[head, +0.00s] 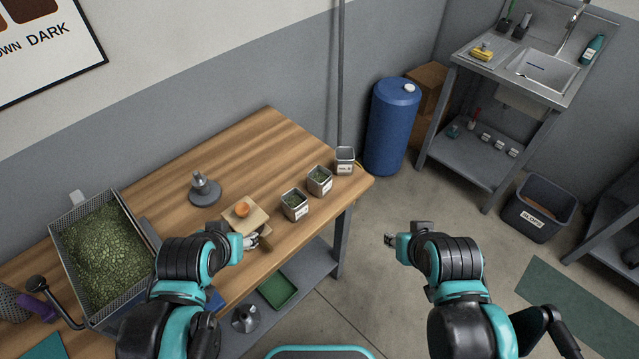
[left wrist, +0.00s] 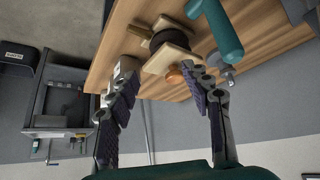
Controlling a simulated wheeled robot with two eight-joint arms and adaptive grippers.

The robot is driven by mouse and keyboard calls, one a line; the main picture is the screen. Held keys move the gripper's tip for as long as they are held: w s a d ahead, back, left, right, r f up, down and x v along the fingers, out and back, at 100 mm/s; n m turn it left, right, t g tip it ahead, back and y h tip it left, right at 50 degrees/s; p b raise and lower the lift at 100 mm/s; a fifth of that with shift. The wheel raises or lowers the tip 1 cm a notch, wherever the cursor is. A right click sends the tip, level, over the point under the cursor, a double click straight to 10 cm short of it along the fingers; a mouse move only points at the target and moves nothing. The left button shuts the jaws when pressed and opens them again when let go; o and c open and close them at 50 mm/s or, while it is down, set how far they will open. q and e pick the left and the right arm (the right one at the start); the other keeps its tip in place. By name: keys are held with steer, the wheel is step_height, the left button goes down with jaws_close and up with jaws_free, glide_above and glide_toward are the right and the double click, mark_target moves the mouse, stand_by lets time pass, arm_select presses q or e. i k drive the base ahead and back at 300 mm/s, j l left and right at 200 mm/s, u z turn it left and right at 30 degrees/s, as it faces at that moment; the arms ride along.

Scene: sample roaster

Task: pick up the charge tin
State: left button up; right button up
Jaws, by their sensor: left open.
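Three small square metal tins stand in a row along the table's right side in the head view: a near tin (head: 295,204) and a middle tin (head: 320,180) hold green beans, and a far tin (head: 345,160) looks dark inside. Their labels are too small to read, so I cannot tell which is the charge tin. My left gripper (head: 251,241) is open and empty at the table's front edge, to the left of and nearer than the tins. In the left wrist view the open fingers (left wrist: 160,72) frame a wooden stand. My right gripper (head: 389,240) is over the floor; its jaw state is unclear.
The wooden stand (head: 258,217) with an orange knob (head: 242,209) is close to my left gripper. A grey metal piece (head: 204,188) stands behind it. A bin of green beans (head: 62,239) is at left. A blue drum (head: 393,125) stands beyond the table; table space behind the tins is clear.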

mark_target(320, 178)
steer(key=i+l, duration=0.15)
steer(key=l, duration=0.35)
steer(key=i+l, duration=0.1)
steer(key=l, duration=0.35)
steer(key=i+l, duration=0.15)
steer(key=l, duration=0.35)
steer(key=i+l+u, duration=0.1)
steer(key=l, duration=0.35)
steer(key=l+u, duration=0.1)
steer(key=u, duration=0.35)
steer(key=l+u, duration=0.1)
steer(key=u, duration=0.4)
steer(key=l+u, duration=0.15)
steer(key=u, duration=0.3)
